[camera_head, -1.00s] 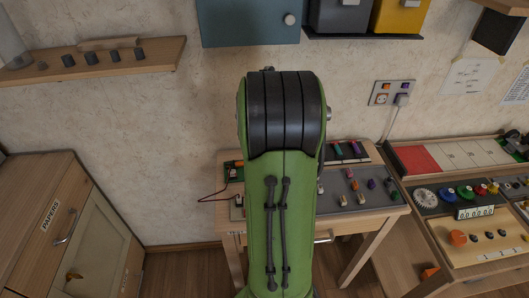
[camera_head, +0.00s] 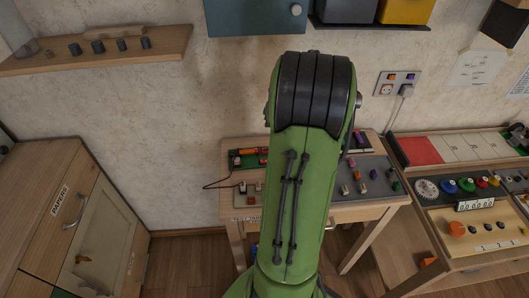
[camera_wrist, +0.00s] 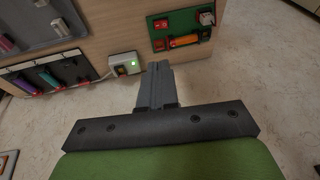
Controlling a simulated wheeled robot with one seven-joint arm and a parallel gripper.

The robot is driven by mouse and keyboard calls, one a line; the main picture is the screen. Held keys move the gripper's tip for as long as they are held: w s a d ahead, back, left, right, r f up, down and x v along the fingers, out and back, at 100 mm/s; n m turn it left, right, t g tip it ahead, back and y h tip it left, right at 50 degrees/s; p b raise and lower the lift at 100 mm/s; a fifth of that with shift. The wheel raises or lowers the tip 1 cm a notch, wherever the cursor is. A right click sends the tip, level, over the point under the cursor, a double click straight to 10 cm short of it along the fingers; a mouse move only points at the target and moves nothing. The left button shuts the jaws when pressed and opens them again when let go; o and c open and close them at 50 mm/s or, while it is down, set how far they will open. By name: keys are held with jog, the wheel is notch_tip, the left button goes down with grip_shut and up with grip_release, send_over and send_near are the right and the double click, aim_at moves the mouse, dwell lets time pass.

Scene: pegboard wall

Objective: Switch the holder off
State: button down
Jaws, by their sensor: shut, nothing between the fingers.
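A green board (camera_wrist: 178,22) carries a red rocker switch (camera_wrist: 160,24), an orange cylinder (camera_wrist: 184,41) and a pale-and-red part (camera_wrist: 206,18) in the wrist view. It looks like the holder, but I see no label naming it. The green board (camera_head: 238,165) also shows left of my arm in the head view, with the orange piece (camera_head: 250,151) on it. My gripper (camera_wrist: 159,68) is shut and empty, its fingertips just below the board in the wrist view and apart from the switch in the picture. The switch's position cannot be told. The head view hides my gripper behind the arm.
A small white box (camera_wrist: 121,60) with a lit green light sits left of my fingertips. A tool strip (camera_wrist: 45,75) and grey panel (camera_wrist: 38,25) lie farther left. In the head view, a bench (camera_head: 470,218) with knobs stands right of the small table (camera_head: 335,214).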

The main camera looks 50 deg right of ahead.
aim_at(262, 160)
jog(key=b+x, duration=0.1)
jog(key=x, duration=0.3)
jog(key=a+b+x, duration=0.1)
jog(key=x, duration=0.3)
jog(key=b+x, duration=0.2)
jog(key=x, duration=0.3)
jog(key=shift+a+f, duration=0.1)
jog(key=shift+f, duration=0.1)
jog(key=shift+w+a+f, duration=0.1)
jog(key=shift+w+f, duration=0.05)
jog(key=shift+f, duration=0.1)
